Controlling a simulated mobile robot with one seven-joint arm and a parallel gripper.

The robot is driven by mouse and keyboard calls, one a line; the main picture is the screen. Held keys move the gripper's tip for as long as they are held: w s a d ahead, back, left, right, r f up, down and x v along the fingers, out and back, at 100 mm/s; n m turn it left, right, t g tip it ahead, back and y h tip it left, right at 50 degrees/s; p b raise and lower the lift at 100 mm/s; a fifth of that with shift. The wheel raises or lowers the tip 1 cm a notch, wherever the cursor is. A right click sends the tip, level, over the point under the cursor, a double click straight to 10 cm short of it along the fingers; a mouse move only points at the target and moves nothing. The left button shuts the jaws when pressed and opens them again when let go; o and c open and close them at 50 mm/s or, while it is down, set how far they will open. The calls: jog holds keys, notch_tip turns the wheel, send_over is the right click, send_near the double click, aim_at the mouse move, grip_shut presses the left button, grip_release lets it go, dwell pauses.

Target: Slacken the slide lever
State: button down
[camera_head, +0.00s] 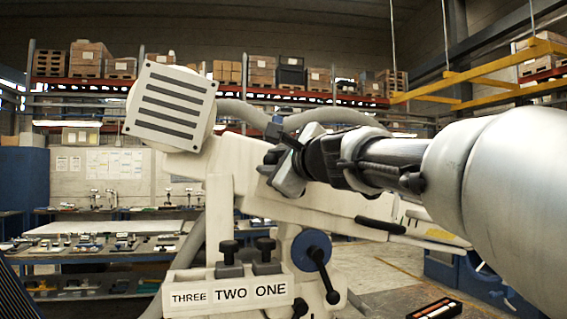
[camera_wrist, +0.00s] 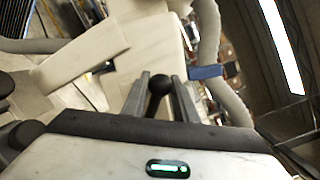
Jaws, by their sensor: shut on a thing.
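My gripper (camera_head: 273,160) reaches in from the right, up against the upper part of the white microscope arm (camera_head: 345,222). In the wrist view, the two grey fingers of my gripper (camera_wrist: 160,88) stand on either side of a black ball knob (camera_wrist: 159,82) and are shut on it. I take this knob to be the slide lever; in the head view it is mostly hidden by my gripper. How far the lever is turned cannot be told.
A square slotted head (camera_head: 170,106) sits up left. Below are two black knobs (camera_head: 229,252) (camera_head: 265,249), a blue disc (camera_head: 311,250) with a ball-ended lever, and a label plate (camera_head: 228,294) reading THREE TWO ONE. A grey hose (camera_head: 243,113) runs behind. Shelves stand far back.

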jog(key=m, duration=0.1)
jog(key=d+r+m, duration=0.1)
jog(key=shift+w+d+r+m+t+b, duration=0.1)
jog(key=shift+w+d+m+t+b, duration=0.1)
jog(key=shift+d+m+t+b, duration=0.15)
jog(key=w+d+r+m+t+b, duration=0.1)
jog(key=w+d+m+t, duration=0.1)
jog(key=d+m, duration=0.4)
jog(key=shift+d+m+h, duration=0.2)
jog(key=shift+m+h, duration=0.2)
jog(key=shift+m, duration=1.75)
jog(key=c, duration=1.4)
grip_release()
